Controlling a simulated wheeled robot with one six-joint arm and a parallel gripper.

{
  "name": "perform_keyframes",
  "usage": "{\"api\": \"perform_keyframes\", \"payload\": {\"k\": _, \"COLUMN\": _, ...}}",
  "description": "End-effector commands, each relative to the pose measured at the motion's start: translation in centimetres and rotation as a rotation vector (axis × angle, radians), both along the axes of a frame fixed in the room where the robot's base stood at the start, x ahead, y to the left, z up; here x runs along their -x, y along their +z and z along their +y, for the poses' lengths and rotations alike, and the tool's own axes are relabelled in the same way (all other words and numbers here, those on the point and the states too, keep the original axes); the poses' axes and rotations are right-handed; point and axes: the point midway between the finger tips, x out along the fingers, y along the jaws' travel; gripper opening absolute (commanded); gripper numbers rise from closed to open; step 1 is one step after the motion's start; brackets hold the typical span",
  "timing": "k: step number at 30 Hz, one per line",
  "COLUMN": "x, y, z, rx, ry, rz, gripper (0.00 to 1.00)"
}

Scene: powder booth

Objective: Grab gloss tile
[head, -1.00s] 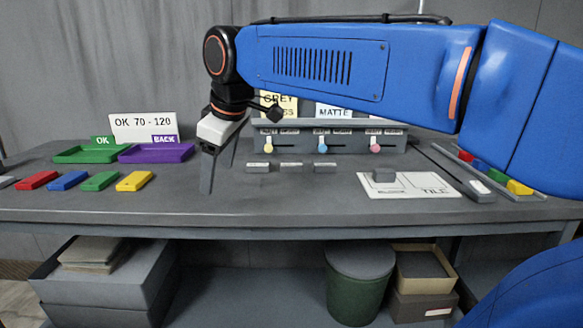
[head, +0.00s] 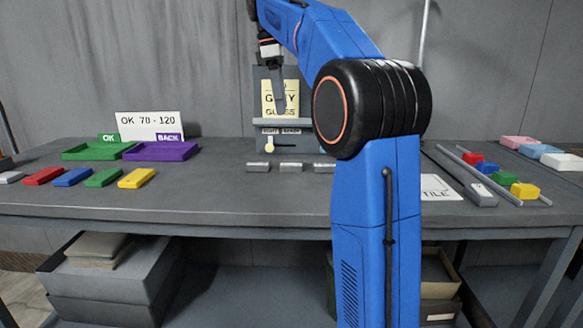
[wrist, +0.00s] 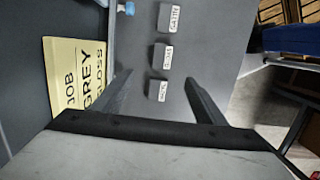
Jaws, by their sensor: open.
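Three small grey tiles lie in a row on the table. The middle one (head: 291,167) appears to be the gloss tile; in the wrist view its small white label seems to read GLOSS (wrist: 161,56). Another tile (wrist: 168,17), seemingly marked SATIN, lies above it there, and a third (wrist: 157,90), its label too blurred to read surely, below. My gripper (head: 276,103) is open and empty, high above the table in front of the job card. In the wrist view its fingers (wrist: 159,77) point down towards the tiles, apart from them.
A yellow GREY GLOSS job card (wrist: 80,80) stands behind the tiles. Green (head: 98,151) and purple (head: 160,152) trays and several coloured blocks are at left. My arm hides part of the white mat (head: 438,188). A grey bar (head: 470,185) and more blocks are at right.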

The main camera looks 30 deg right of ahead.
Motion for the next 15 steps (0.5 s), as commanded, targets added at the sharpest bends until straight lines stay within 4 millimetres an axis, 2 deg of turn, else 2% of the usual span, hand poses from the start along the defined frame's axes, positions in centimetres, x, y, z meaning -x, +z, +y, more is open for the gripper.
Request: {"api": "perform_keyframes", "payload": {"k": 15, "x": 0.9, "y": -8.5, "z": -1.0, "rx": -0.001, "ry": 0.0, "rz": 0.002, "gripper": 0.66}}
